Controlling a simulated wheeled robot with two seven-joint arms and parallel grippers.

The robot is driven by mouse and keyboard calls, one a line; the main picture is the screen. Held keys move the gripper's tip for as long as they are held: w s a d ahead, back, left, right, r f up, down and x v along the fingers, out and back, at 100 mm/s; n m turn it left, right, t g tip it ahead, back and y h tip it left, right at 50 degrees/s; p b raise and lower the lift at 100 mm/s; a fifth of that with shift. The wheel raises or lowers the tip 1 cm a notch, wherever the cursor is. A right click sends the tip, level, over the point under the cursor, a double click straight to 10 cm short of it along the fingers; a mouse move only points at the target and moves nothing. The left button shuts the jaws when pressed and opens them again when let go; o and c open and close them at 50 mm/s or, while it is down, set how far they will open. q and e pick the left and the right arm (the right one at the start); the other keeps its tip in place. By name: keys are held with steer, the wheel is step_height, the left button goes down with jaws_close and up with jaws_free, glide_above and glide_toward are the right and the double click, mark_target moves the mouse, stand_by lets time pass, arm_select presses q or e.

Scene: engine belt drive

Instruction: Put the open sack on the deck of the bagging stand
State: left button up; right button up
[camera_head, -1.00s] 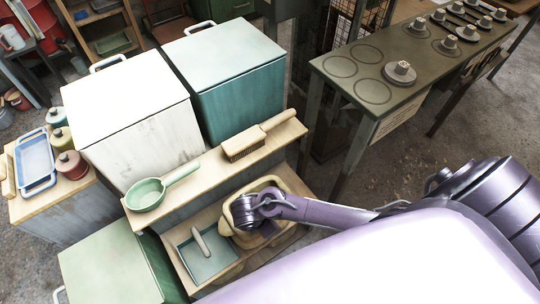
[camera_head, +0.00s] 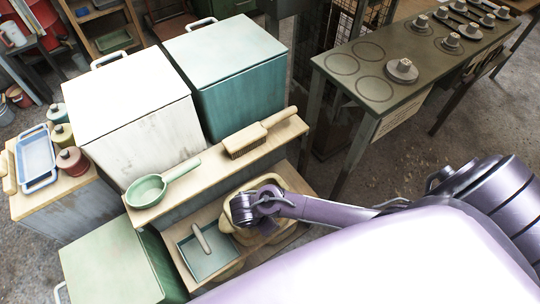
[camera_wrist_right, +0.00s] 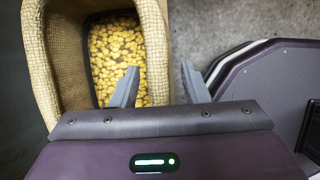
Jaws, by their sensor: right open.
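The open sack (camera_head: 273,181) is beige and woven. It stands at the lower wooden level beside the dustpan in the head view, partly hidden by my right wrist. In the right wrist view the sack (camera_wrist_right: 38,60) has a thick rim and holds many small yellow pieces. My right gripper (camera_wrist_right: 159,68) is open. One finger shows over the sack's mouth and the other outside its right wall, with that wall between them. I cannot tell whether they touch it. No part is clearly marked as the bagging stand; the lower wooden board (camera_head: 292,178) may be its deck. My left gripper is not in view.
White (camera_head: 120,90) and teal (camera_head: 222,50) bins stand behind. A dark table (camera_head: 372,88) with round discs is at right.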

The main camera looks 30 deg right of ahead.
steer(key=p+v, duration=0.2)
steer(key=v, duration=0.9)
steer(key=shift+p, duration=0.3)
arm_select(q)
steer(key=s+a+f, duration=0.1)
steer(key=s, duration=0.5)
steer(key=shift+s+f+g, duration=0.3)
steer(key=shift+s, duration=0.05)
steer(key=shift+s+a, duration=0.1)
arm_select(e)
steer(key=shift+f, duration=0.1)
